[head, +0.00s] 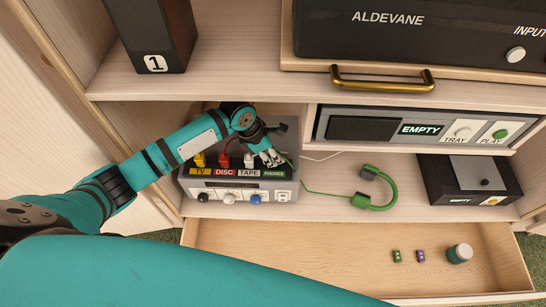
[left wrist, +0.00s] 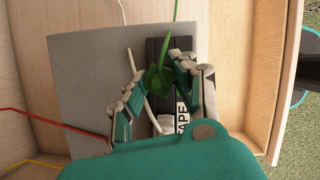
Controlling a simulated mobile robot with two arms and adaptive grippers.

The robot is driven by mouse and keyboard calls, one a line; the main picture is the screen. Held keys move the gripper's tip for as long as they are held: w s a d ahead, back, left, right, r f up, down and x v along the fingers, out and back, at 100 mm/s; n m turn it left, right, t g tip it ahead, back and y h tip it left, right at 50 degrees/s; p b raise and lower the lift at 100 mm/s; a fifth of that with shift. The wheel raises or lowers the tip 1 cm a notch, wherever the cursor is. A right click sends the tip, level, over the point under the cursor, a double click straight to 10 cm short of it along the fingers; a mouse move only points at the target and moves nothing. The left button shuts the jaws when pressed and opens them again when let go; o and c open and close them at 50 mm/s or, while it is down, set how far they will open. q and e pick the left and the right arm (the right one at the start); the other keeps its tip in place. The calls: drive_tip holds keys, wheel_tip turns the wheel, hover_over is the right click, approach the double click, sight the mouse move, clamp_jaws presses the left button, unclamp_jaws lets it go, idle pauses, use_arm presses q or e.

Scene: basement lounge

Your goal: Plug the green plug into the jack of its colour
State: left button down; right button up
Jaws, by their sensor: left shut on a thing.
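My left gripper (head: 272,160) is over the PHONES end of the box. In the left wrist view its fingers (left wrist: 157,88) are closed on both sides of the green plug (left wrist: 158,80), above the dark jack strip (left wrist: 154,52). I cannot tell whether the plug's tip is in the jack. Its green cord (head: 322,193) runs to green headphones (head: 378,190). My right gripper is not in view.
Yellow (head: 199,160), red (head: 224,161) and white (head: 249,160) plugs stand at the other jacks, close beside the gripper. A shelf edge (head: 200,90) lies above. The open drawer (head: 320,245) below holds small items. A dark box (head: 465,180) stands at right.

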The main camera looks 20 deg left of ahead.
use_arm(q)
drive_tip(key=shift+f, duration=1.1)
drive_tip(key=c, duration=1.1)
unclamp_jaws()
drive_tip(key=shift+f, duration=0.1)
drive_tip(key=shift+o, duration=0.2)
drive_tip(key=v, duration=0.7)
drive_tip(key=shift+r, duration=0.4)
